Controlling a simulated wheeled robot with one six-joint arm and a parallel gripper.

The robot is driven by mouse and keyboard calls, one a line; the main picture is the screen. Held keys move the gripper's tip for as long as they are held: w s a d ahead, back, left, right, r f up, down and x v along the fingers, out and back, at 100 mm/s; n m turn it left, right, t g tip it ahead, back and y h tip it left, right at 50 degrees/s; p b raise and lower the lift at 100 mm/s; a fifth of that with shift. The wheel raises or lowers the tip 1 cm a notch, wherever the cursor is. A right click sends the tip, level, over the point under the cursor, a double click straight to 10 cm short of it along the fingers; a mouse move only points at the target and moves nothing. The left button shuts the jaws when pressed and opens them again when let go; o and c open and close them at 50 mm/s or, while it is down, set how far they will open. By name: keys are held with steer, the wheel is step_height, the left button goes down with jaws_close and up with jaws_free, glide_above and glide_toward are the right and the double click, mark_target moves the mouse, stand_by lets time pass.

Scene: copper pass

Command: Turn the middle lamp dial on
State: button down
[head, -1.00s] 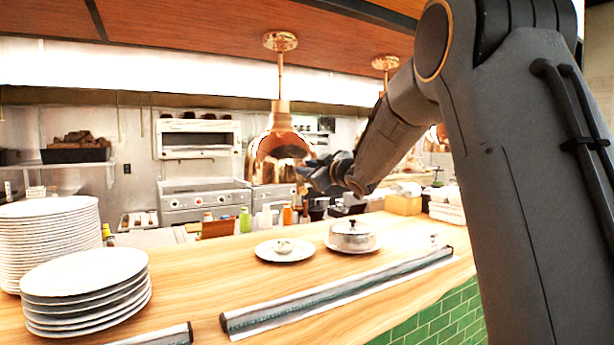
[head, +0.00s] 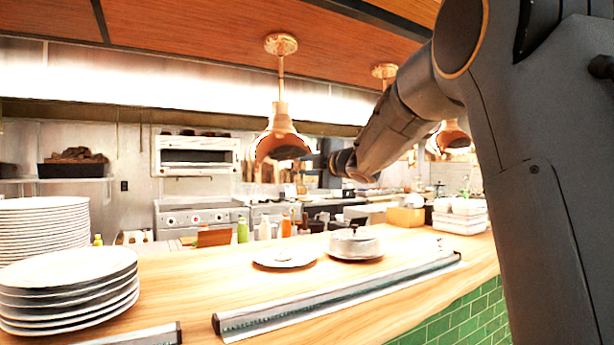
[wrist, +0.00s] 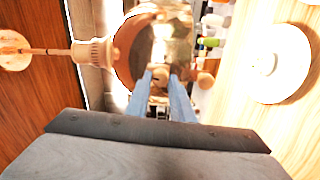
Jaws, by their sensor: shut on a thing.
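A copper pendant lamp (head: 280,140) hangs from the ceiling over the counter, left of my arm in the head view. Its shade fills the upper middle of the wrist view (wrist: 135,45), lying sideways there. A small brass-coloured dial (wrist: 160,74) on the lamp's side sits between my two blue fingertips. My gripper (wrist: 160,84) is shut on this dial. The finger closest to the far side and the dial's mark cannot be read clearly. In the head view the gripper is dark and small beside the shade.
The wooden counter (head: 210,290) below holds plate stacks (head: 70,285), a plate (head: 285,258) and a lidded dish (head: 354,243). A third lamp mount (head: 384,70) is on the ceiling, its shade hidden by my arm.

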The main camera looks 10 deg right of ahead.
steer(key=shift+n+b, duration=0.9)
steer(key=shift+n, duration=0.3)
steer(key=c, duration=1.5)
jaws_free()
steer(key=shift+c, duration=0.2)
steer(key=b+v, duration=0.1)
steer(key=v, duration=0.7)
